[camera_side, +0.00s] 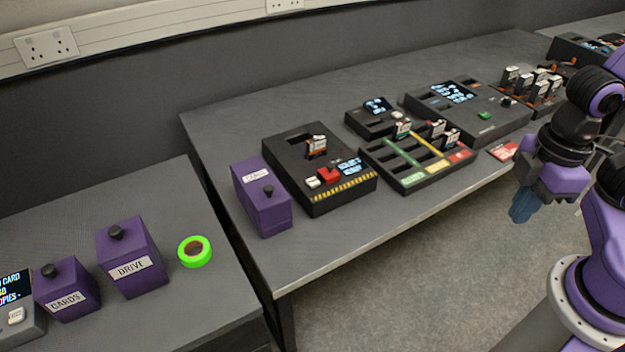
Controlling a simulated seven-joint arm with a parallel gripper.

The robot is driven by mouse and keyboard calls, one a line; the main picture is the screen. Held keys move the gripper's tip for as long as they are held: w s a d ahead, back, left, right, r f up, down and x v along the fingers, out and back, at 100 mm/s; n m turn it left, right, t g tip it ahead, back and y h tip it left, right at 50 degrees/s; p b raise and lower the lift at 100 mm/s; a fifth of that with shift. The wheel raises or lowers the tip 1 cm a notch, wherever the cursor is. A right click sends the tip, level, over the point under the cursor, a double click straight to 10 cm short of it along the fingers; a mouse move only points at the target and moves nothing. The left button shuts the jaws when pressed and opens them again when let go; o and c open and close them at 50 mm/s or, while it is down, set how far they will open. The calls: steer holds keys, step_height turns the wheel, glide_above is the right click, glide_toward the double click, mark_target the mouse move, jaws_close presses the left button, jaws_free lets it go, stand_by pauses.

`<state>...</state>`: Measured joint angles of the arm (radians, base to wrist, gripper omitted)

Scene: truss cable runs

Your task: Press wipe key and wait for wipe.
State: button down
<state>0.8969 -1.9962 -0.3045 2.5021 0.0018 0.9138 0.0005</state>
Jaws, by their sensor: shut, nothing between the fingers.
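A black box (290,145) with a yellow-and-black striped front edge stands on the middle table. It has a red key (328,174), a white key (313,183) and a small lit display (350,167) with text too small to read surely. A card (316,147) stands upright in its slot. I cannot read which key is the wipe key. My gripper (522,208) is at the right, shut and empty, pointing down. It appears over the floor side of the table's front edge, well right of the black box and apart from everything.
A purple box (262,197) stands just left of the black box. A sorting tray (405,178) with coloured strips and upright cards, a small display unit (362,121) and a larger console (487,125) stand to its right. A red card (503,151) lies near the front edge.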

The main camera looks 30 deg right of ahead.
steer(key=shift+a, duration=0.1)
stand_by(0.8)
steer(key=w+a+f+y, duration=0.2)
steer(key=w+a+y, duration=0.1)
steer(key=w+a, duration=0.7)
steer(key=m+t+h, duration=0.1)
steer(key=t+h, duration=0.1)
steer(key=t, duration=0.7)
glide_above(315, 183)
steer(key=shift+f, duration=2.35)
steer(key=shift+y, duration=0.3)
steer(key=shift+f, duration=4.4)
steer(key=shift+f, duration=0.1)
